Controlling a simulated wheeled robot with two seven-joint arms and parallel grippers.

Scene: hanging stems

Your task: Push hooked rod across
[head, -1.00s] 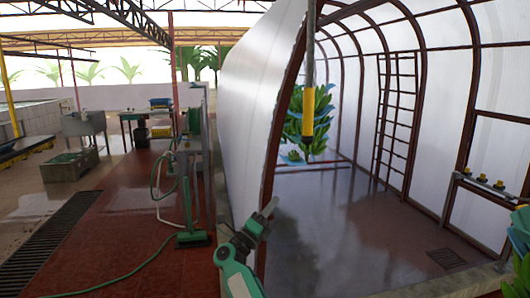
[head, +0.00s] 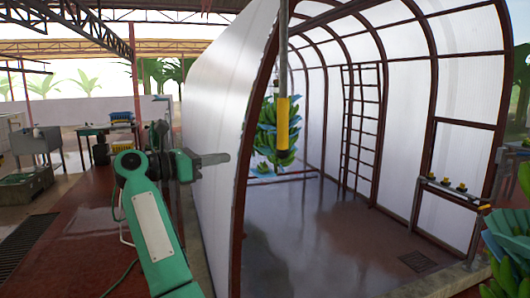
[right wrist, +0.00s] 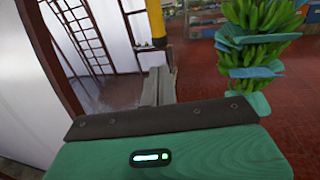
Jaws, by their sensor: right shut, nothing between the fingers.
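The hanging rod (head: 283,115) is grey metal with a yellow sleeve on its lower part and a dark end. It hangs upright in the opening of the arched tunnel. Its yellow part also shows in the right wrist view (right wrist: 156,22), beyond the fingertips. My right gripper (head: 226,158) is shut and empty. It points right towards the rod and appears left of it in the head view, near the tunnel's white side wall. Its closed fingers (right wrist: 160,84) show in the right wrist view with the rod above them. I cannot see contact. My left gripper is not in view.
The brown tunnel arch (head: 247,130) stands between my gripper and the rod in the picture. A banana bunch (head: 268,138) with blue sheets hangs behind the rod. Another bunch (head: 508,255) is at the right edge. The tunnel floor (head: 320,235) is clear.

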